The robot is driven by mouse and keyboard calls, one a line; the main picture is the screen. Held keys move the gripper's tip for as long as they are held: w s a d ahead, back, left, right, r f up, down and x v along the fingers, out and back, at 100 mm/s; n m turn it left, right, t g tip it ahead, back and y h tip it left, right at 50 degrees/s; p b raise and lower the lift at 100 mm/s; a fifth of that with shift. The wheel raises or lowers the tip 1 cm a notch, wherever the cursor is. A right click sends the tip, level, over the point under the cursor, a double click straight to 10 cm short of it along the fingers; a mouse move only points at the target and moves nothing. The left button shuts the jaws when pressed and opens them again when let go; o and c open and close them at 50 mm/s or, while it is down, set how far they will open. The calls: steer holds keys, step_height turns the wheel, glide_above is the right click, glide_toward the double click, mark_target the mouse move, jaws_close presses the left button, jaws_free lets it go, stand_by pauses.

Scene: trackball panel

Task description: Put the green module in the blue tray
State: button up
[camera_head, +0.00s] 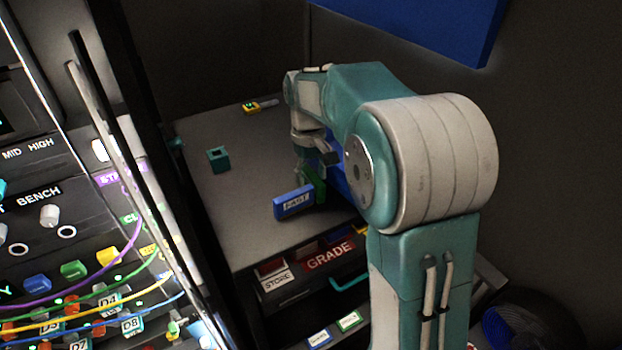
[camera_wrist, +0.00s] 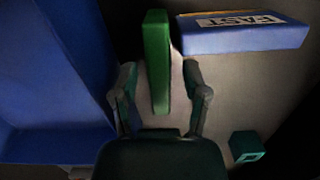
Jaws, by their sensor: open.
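The green module (camera_wrist: 157,62) is a tall narrow block in the wrist view, between the two fingers of my gripper (camera_wrist: 158,80). The fingers are spread, with a visible gap at the right side; contact on the left is unclear. In the head view the green module (camera_head: 319,186) shows just below my gripper (camera_head: 312,168), partly hidden. The blue tray (camera_wrist: 50,95) fills the left of the wrist view, beside the gripper. In the head view only a sliver of the tray (camera_head: 337,152) shows behind my arm.
A blue block marked FAST (camera_head: 294,202) lies close to the green module. A teal block with a square hole (camera_head: 218,159) stands to the left, and a yellow piece (camera_head: 252,107) lies at the back.

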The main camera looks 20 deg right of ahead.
step_height(320, 180, up, 11)
steer(key=w, duration=0.1)
steer(key=s+a+m+t, duration=0.1)
steer(key=s+a+t, duration=0.2)
steer(key=s, duration=1.6)
steer(key=shift+f+m+t, duration=0.3)
steer(key=shift+f+t, duration=0.1)
steer(key=shift+t, duration=0.7)
steer(key=shift+o, duration=0.5)
steer(key=s+f+t, duration=0.1)
steer(key=s+f, duration=0.3)
steer(key=s, duration=0.2)
steer(key=shift+a+f+m+t, duration=0.2)
steer(key=shift+m+t, duration=0.1)
steer(key=shift+t, duration=0.1)
steer(key=n+g+y, duration=0.1)
steer(key=n, duration=0.1)
glide_toward(308, 171)
steer(key=x, duration=0.3)
steer(key=s+x, duration=0.1)
steer(key=x, duration=0.6)
steer(key=shift+s+d+f, duration=0.1)
steer(key=shift+d+f, duration=0.1)
steer(key=shift+f, duration=0.2)
jaws_close()
